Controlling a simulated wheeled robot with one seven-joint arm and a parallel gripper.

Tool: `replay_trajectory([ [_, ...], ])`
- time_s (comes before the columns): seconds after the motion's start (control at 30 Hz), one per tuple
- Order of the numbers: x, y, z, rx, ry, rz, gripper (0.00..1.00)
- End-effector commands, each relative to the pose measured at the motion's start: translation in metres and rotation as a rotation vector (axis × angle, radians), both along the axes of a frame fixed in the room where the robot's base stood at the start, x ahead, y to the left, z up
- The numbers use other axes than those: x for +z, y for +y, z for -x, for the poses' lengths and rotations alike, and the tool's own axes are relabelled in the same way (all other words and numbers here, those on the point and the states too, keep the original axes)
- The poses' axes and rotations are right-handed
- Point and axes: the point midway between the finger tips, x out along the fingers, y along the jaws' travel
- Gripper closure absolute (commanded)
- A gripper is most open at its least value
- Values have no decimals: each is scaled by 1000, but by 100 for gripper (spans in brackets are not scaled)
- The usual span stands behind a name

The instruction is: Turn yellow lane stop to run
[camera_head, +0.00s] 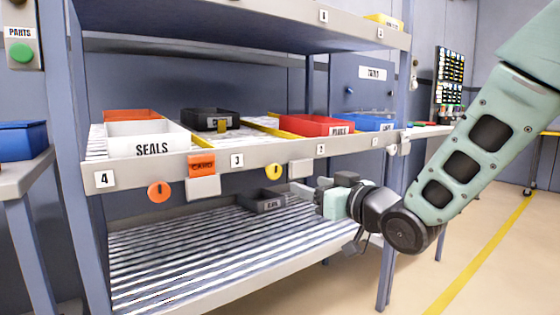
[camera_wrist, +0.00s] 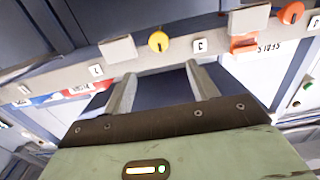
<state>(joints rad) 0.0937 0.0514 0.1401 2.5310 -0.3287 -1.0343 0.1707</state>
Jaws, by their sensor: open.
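The yellow lane stop is a round yellow knob (camera_head: 273,171) with a dark mark on it. It sits on the front rail of the middle shelf, between the number 3 label and a white block. It also shows near the top of the wrist view (camera_wrist: 158,41). My gripper (camera_head: 312,190) is in front of the shelf, below and to the right of the yellow knob. In the wrist view its two fingers (camera_wrist: 162,90) are spread apart with nothing between them. The knob lies beyond the fingertips and is not touched.
White blocks (camera_head: 301,168) hang along the rail. A white SEALS bin (camera_head: 148,140) and a red bin (camera_head: 317,125) stand above. A dark bin (camera_head: 262,201) lies on the lower shelf.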

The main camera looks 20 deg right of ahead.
Motion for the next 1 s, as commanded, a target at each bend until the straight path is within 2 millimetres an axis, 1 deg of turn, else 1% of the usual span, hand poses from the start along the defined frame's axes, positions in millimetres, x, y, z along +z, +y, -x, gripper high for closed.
replay_trajectory([
  [0.03,5,1,-2,1,6,-2,42],
  [0.4,5,3,-9,-13,5,5,42],
  [0.73,4,12,-38,-13,4,4,42],
  [0.8,-1,18,-54,-12,-4,5,42],
  [1.0,-2,29,-90,-13,-3,5,42],
])
